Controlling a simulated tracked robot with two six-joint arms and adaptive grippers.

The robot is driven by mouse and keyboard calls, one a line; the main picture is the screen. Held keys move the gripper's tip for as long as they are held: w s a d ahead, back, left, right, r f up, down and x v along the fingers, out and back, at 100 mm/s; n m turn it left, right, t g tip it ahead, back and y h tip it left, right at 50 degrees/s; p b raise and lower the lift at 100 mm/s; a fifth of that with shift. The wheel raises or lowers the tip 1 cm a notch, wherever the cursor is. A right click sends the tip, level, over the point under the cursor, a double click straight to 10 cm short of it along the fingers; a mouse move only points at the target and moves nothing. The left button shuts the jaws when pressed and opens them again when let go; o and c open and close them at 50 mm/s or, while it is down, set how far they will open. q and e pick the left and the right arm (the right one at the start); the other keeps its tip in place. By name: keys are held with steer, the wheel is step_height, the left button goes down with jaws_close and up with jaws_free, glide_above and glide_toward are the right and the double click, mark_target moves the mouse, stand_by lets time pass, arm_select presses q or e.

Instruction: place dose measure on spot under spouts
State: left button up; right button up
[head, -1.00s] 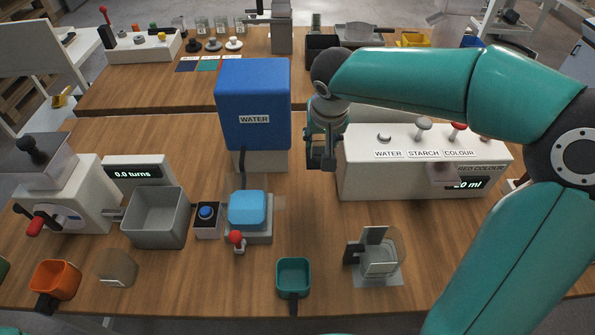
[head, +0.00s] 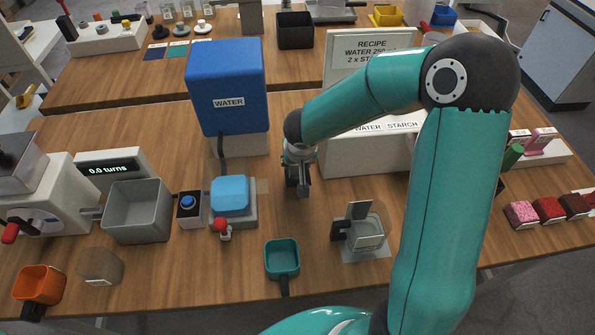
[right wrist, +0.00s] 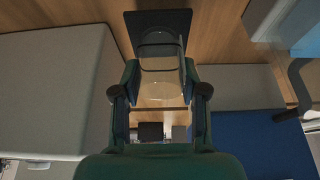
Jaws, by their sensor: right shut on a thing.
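My right gripper (head: 298,188) is over the table, between the blue water tank (head: 227,88) and the white dispenser (head: 350,155). In the right wrist view the gripper (right wrist: 159,92) is shut on a clear vessel (right wrist: 160,78), which looks like the dose measure. A dark square (right wrist: 160,19) shows beyond the vessel; I cannot tell whether it is the spot or part of the vessel. In the head view the held vessel cannot be made out. My right arm hides part of the dispenser's front and its spouts. My left gripper is not in view.
A clear jug with a black handle (head: 362,233) stands in front of the dispenser. A teal scoop (head: 282,258), a blue-topped device with a red knob (head: 230,195) and a grey bin (head: 137,211) stand to the left. Bare wood lies below my right gripper.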

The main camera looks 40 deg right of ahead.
mark_target(297, 172)
steer(key=shift+f+b, duration=0.4)
steer(key=shift+f, duration=1.55)
steer(key=shift+f, duration=0.15)
steer(key=o, duration=1.2)
steer(key=shift+c, duration=0.2)
